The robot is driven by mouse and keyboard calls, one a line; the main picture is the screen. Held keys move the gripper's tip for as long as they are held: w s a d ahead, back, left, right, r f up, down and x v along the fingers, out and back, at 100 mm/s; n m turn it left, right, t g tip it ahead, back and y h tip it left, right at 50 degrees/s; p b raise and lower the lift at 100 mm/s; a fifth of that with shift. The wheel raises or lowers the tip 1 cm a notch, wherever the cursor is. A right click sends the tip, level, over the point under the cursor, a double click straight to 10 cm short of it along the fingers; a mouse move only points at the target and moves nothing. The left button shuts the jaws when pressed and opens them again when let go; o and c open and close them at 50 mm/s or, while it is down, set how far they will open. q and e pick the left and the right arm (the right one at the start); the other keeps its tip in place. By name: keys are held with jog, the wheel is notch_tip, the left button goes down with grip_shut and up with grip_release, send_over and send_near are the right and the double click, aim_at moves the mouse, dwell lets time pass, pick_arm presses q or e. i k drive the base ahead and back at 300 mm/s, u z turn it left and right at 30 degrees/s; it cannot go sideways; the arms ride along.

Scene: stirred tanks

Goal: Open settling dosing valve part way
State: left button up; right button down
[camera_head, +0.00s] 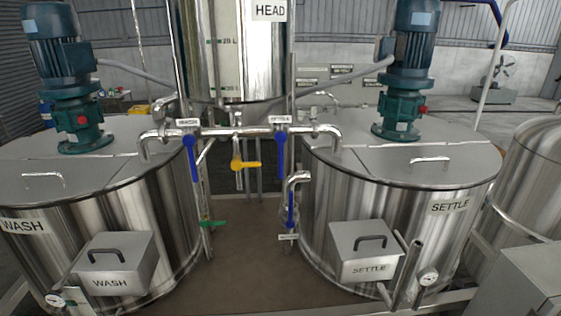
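A pipe manifold (258,131) runs across between the two tanks below the HEAD vessel (232,60). On its right branch, under a small tag that seems to read SETTLE (281,119), a blue lever handle (280,155) hangs straight down, across the pipe. The pipe goes on right and bends down over the SETTLE tank (450,225). A second blue lever (291,208) stands vertical on a lower pipe beside that tank; its tag (288,237) is too small to read. Neither of my grippers is in view.
The WASH tank (175,225) stands left, with another hanging blue lever (191,158) above its edge. A yellow lever (246,165) points right at the middle. A green lever (212,223) sits low. Motors (408,60) rise above both tanks. Brown floor (245,270) between the tanks is clear.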

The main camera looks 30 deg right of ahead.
aim_at(281, 160)
jog(key=k, duration=0.5)
jog(key=z, duration=0.9)
jog(key=i, duration=0.1)
jog(key=z, duration=0.45)
